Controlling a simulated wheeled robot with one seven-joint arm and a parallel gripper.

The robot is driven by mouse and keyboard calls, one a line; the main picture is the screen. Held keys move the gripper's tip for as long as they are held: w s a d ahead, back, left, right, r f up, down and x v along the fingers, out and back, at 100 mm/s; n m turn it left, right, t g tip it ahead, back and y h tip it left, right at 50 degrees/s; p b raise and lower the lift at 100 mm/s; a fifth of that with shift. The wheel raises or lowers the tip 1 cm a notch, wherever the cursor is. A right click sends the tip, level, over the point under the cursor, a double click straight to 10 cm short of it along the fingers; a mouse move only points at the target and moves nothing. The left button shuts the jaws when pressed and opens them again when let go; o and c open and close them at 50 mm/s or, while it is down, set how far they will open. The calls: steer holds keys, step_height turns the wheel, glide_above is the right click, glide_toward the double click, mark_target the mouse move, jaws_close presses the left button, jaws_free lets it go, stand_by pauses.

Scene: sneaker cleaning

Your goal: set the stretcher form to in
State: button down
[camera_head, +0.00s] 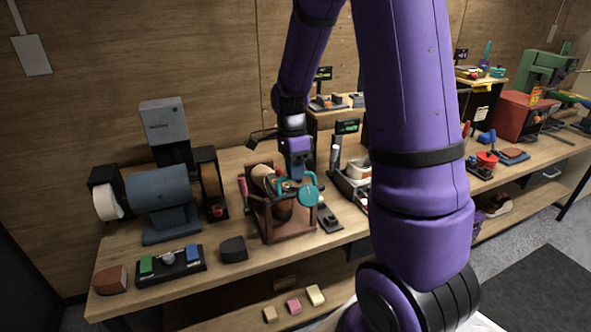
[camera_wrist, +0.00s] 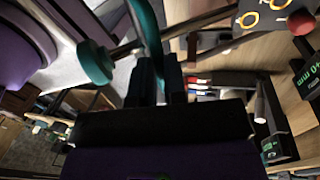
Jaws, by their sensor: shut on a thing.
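The shoe stretcher (camera_head: 285,215) is a dark brown wooden stand on the bench, with tan and brown rounded forms (camera_head: 262,176) in it. A teal part with a round disc (camera_head: 308,195) and a curved handle is on its right side. My gripper (camera_head: 297,174) is above the stand, shut on the teal handle. In the wrist view the curved teal handle (camera_wrist: 147,32) runs between the fingers of my gripper (camera_wrist: 158,70), and a teal round end (camera_wrist: 95,62) is to the left. My gripper partly hides the stretcher, and I cannot tell how far the form is in.
A blue-grey buffing machine (camera_head: 160,195) and a pad with green and blue buttons (camera_head: 171,262) are to the left. A dark block (camera_head: 233,249) is in front. A black holder (camera_head: 352,180) is close on the right. My arm hides part of the bench.

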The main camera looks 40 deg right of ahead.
mark_target(279, 169)
steer(key=w+d+f, duration=0.1)
steer(key=w+f, duration=0.1)
steer(key=w, duration=0.2)
steer(key=w+d+f, duration=0.1)
steer(key=w+f, duration=0.2)
steer(key=w, duration=0.1)
steer(key=w+d+f, duration=0.1)
steer(key=w+f, duration=0.2)
steer(key=w, duration=0.1)
steer(key=shift+w+d, duration=0.2)
steer(key=shift+d, duration=0.05)
steer(key=c, duration=1.2)
jaws_free()
steer(key=shift+w, duration=0.1)
steer(key=shift+o, duration=0.2)
steer(key=shift+r, duration=0.1)
step_height(279, 169, up, 10)
steer(key=w, duration=0.2)
steer(key=shift+d+r, duration=0.2)
steer(key=shift+d, duration=0.1)
